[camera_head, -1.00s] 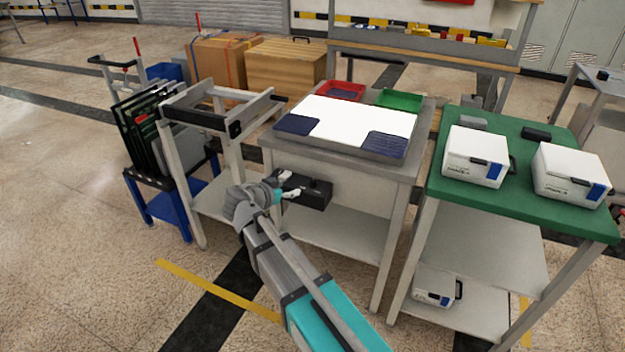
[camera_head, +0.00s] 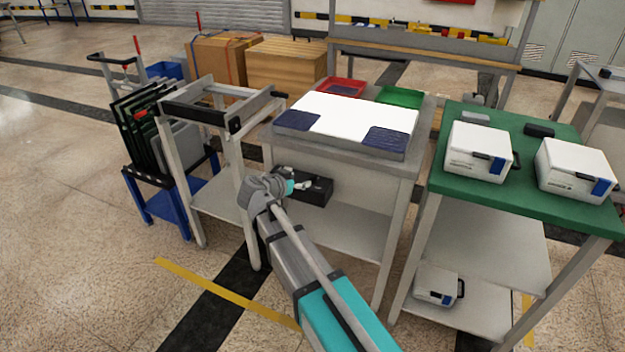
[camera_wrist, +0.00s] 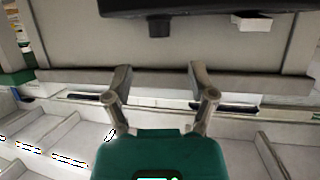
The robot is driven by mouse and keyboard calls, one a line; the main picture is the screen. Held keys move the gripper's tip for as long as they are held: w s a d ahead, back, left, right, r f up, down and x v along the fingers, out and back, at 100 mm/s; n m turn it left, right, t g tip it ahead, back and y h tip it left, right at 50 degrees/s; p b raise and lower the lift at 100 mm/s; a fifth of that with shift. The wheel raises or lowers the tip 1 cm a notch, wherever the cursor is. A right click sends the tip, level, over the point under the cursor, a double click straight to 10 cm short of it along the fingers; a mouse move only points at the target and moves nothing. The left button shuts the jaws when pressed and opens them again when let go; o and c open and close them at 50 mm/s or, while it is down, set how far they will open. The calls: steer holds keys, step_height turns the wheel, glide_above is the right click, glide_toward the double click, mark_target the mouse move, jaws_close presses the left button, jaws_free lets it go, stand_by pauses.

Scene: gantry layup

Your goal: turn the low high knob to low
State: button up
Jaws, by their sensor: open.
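A black control box (camera_head: 319,189) is mounted at the front of the grey table, below its top. The wrist view shows the box (camera_wrist: 205,7) along the top edge, with a short dark knob (camera_wrist: 158,28) sticking out of it. The low and high marks cannot be read. My gripper (camera_wrist: 160,75) is open and empty, its two fingers apart and below the knob in the wrist view, not touching it. In the head view my gripper (camera_head: 301,185) is at the left part of the box and partly covers it; the knob cannot be made out there.
A small white piece (camera_wrist: 252,23) shows beside the knob in the wrist view. The table top (camera_head: 405,167) carries a white sheet and dark blue pads. A grey frame stand (camera_head: 190,160) is close on the left; a green-topped bench (camera_head: 440,190) is on the right.

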mark_target(312, 176)
steer(key=b+x, duration=0.2)
steer(key=x, duration=0.6)
steer(key=shift+w+d+f+b, duration=0.1)
steer(key=shift+b, duration=0.3)
steer(key=c, duration=1)
steer(key=shift+a, duration=0.3)
jaws_close()
steer(key=shift+d, duration=0.3)
